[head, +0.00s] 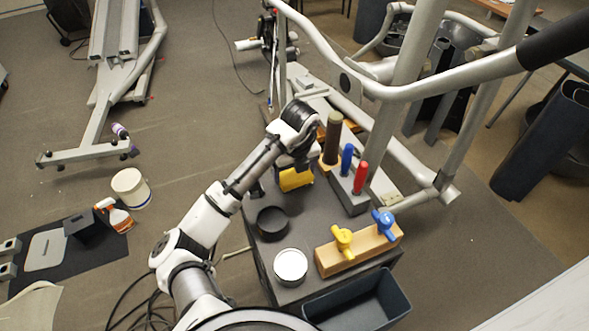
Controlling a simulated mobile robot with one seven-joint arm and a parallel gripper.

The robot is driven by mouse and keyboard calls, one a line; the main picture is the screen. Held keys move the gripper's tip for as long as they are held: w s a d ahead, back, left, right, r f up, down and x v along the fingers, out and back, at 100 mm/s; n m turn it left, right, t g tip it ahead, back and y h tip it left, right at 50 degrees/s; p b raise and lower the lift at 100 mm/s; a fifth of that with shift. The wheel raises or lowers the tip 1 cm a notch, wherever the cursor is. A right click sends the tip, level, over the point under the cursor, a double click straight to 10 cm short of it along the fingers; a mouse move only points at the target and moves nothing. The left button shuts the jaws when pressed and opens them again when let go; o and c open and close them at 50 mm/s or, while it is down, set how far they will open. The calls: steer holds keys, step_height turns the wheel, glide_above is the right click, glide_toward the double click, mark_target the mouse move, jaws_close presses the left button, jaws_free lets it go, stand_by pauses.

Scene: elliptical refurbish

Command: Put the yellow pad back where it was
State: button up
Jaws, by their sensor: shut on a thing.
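The yellow pad (296,181) is a small yellow block with a dark part, near the far left side of the dark cart top. My gripper (291,168) is shut on it from above. The arm and wrist cover much of the gripper, so the fingertips are hard to make out. I cannot tell whether the pad touches the surface or hangs just above it.
On the cart (311,240) stand a black round dish (272,223), a white-topped tin (291,266), a wooden block (352,254) with yellow and blue valves, a holder with blue (347,158) and red (361,178) handles, and a brown cylinder (333,138). Exercise-machine bars rise behind.

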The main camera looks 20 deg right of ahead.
mark_target(297, 178)
steer(key=shift+f, duration=0.15)
steer(key=o, duration=1)
steer(key=shift+o, duration=0.2)
step_height(297, 178, up, 12)
steer(key=s, duration=0.1)
steer(key=shift+s+b, duration=0.4)
